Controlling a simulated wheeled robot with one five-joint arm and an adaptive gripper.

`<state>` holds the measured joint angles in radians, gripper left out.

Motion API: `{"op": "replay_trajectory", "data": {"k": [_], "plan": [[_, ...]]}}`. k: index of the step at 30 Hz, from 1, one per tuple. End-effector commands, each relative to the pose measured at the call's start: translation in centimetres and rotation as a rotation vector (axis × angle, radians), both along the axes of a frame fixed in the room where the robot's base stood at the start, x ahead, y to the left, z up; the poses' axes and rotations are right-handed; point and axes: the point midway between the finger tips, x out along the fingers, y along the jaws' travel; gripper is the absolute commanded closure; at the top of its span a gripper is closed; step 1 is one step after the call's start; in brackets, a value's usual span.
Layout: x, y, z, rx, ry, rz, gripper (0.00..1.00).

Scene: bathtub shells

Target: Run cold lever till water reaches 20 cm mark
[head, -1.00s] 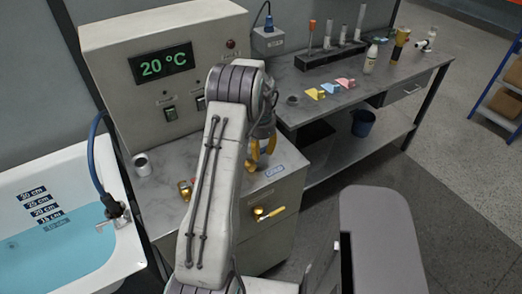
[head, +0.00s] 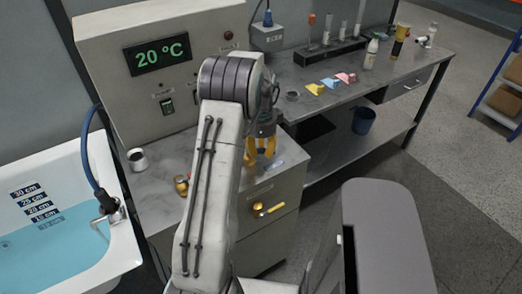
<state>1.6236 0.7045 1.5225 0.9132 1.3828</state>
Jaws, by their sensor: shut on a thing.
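The bathtub (head: 118,252) at the left holds blue water (head: 60,255). Its surface lies about at the 15 cm label (head: 43,216), below the 20 cm label (head: 37,207). My gripper (head: 262,155), with yellow fingers, is low over the counter's front right, beside a small blue label whose text is too small to read. It is shut on what seems to be the cold lever, which the fingers and arm hide. A brass fitting with some red (head: 182,185) stands on the counter left of my arm.
A brass handle (head: 268,209) sticks out of the cabinet front below my gripper. A white cup (head: 138,160) stands near the tub. The panel display (head: 158,55) reads 20 °C. A side bench (head: 330,98) holds bottles and coloured pieces; floor is open at right.

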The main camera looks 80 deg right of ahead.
Motion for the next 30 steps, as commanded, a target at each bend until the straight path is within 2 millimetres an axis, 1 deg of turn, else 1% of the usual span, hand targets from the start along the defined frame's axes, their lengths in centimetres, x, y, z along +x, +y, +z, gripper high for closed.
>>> {"op": "replay_trajectory", "data": {"k": [1, 18, 24, 30], "plan": [[0.0, 0.4, -0.4, 0.004, -0.001, -0.046, 1.00], [0.8, 2.7, -0.3, 0.006, 0.001, -0.583, 1.00], [1.2, 3.3, -0.3, 0.006, 0.001, -0.751, 1.00], [1.7, 3.7, -0.3, 0.007, 0.001, -0.882, 1.00]]}}
